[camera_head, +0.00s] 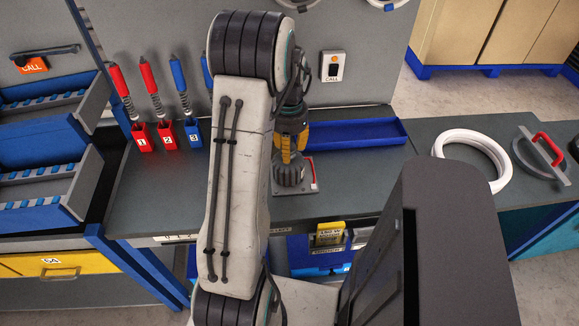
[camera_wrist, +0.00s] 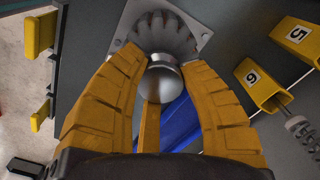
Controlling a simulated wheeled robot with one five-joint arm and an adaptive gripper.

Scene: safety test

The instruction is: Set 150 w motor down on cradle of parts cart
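A dark, round, ribbed body, apparently the motor (camera_head: 289,174), stands on a grey plate (camera_head: 309,187) on the bench. I cannot read a wattage on it. In the wrist view, the ribbed body (camera_wrist: 160,38) shows behind a round silver part (camera_wrist: 162,80). My gripper (camera_head: 292,150) is directly above the ribbed body, pointing down. In the wrist view, my yellow fingers (camera_wrist: 165,75) flank the silver part closely; whether they press on it is unclear. Below the bench, a blue cart-like unit (camera_head: 305,256) carries a yellow labelled block (camera_head: 328,234). Its cradle is not clear; my arm hides part of it.
A blue tray (camera_head: 355,134) lies behind the plate. Red and blue numbered holders (camera_head: 167,135) stand left; yellow ones (camera_wrist: 260,85) show in the wrist view. A white ring (camera_head: 472,149) and a red-handled disc (camera_head: 541,155) lie right.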

